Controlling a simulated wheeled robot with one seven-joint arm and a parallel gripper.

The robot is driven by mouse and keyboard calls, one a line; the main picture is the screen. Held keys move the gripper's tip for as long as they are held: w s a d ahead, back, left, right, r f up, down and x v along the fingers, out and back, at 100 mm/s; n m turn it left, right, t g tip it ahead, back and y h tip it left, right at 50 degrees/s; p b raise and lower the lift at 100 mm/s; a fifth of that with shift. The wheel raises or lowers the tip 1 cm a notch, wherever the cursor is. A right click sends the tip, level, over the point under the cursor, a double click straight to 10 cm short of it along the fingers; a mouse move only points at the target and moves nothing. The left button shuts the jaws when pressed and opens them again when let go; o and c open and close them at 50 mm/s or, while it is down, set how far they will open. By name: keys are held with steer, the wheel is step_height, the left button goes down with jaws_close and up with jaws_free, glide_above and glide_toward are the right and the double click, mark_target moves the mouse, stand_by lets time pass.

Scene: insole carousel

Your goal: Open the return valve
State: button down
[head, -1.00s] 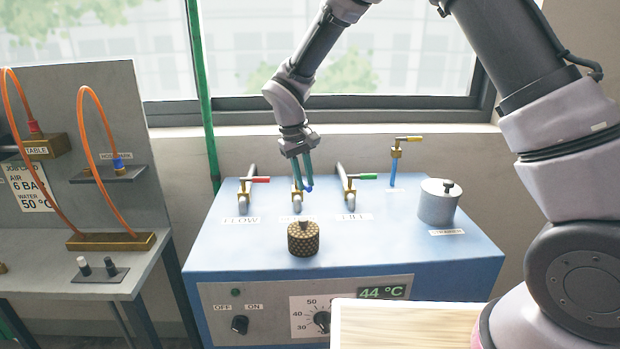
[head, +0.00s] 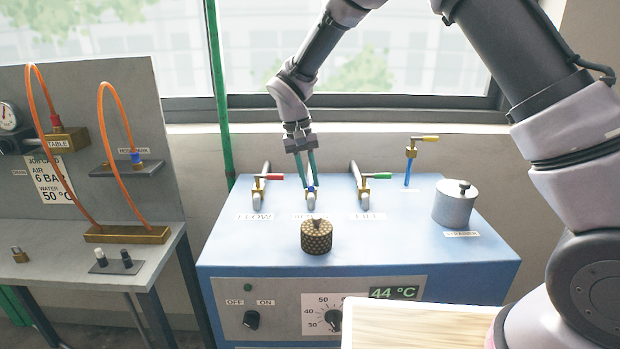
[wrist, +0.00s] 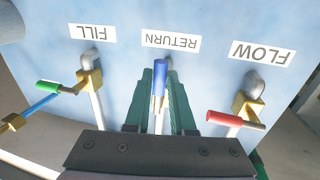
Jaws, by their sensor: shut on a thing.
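The return valve's blue handle (wrist: 159,85) sits between my gripper's green fingers (wrist: 162,80) in the wrist view, in line with its pale pipe beside the RETURN label (wrist: 171,41). My gripper (head: 311,184) is shut on this handle, and the fingers hide part of the valve body.
The red-handled FLOW valve (head: 268,177) and green-handled FILL valve (head: 375,176) flank it closely, their handles crossing their pipes. A knurled brass cap (head: 316,237) stands in front.

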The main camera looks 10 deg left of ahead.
steer(key=shift+a, duration=0.1)
steer(key=c, duration=0.8)
jaws_free()
steer(key=shift+o, duration=0.2)
step_height(320, 180, up, 11)
steer(key=a, duration=0.2)
steer(key=shift+f, duration=0.15)
steer(key=shift+s, duration=0.1)
